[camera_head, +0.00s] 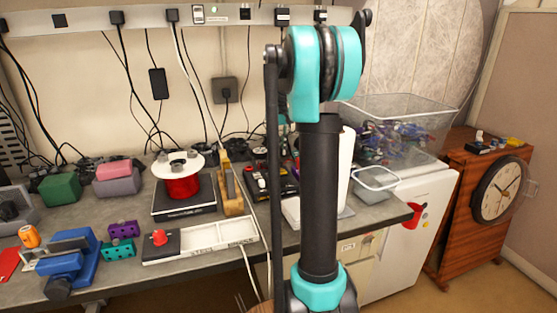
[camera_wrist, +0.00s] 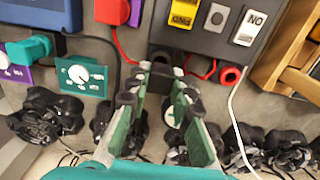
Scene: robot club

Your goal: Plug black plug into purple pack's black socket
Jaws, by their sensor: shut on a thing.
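My gripper (camera_wrist: 168,74) shows in the wrist view, its green-padded fingers closed on a small dark thing that looks like the black plug; its shape is mostly hidden by the fingertips. In the head view my teal and black arm shows in the middle, and the gripper's fingertips cannot be made out. A purple pack (camera_head: 123,230) lies on the workbench at the left of the head view, by a teal pack (camera_head: 119,250). A purple piece (camera_wrist: 12,73) also shows at the wrist view's left edge. I cannot make out which socket is black.
A black box with a red button (camera_head: 160,243) and a white tray (camera_head: 208,236) lie near the bench front. A blue vise (camera_head: 68,264) is at left. In the wrist view, a dark box with switches (camera_wrist: 215,42), cables and several black controllers (camera_wrist: 42,112) surround the gripper.

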